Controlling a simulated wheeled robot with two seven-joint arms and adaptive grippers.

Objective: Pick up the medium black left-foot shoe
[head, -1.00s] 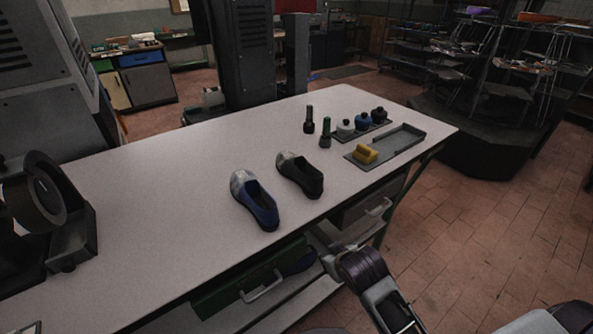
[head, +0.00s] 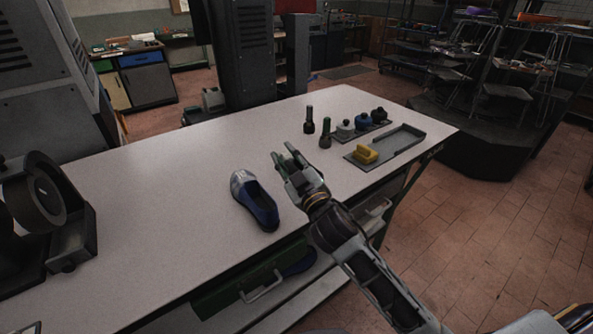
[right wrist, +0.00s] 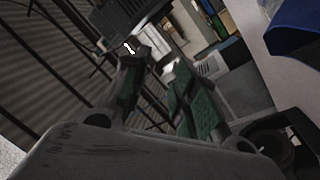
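My right gripper (head: 284,156) reaches over the front part of the table, to the right of the blue shoe. Its two fingers are apart. In the right wrist view the fingers (right wrist: 160,95) with green pads show a gap between them and nothing clearly held. The black shoe is not visible now; my right gripper and wrist cover the spot where it stood. The blue shoe (head: 263,208) with a grey toe stands on the table, and a blue patch, likely this shoe, shows in the right wrist view (right wrist: 295,32). My left gripper is not in view.
The white table (head: 150,190) is clear at centre left. Behind the right gripper stand two dark bottles (head: 309,120), several small jars (head: 362,122) and a grey tray (head: 400,142) with a yellow sponge (head: 366,154). A dark machine (head: 45,205) stands at the left.

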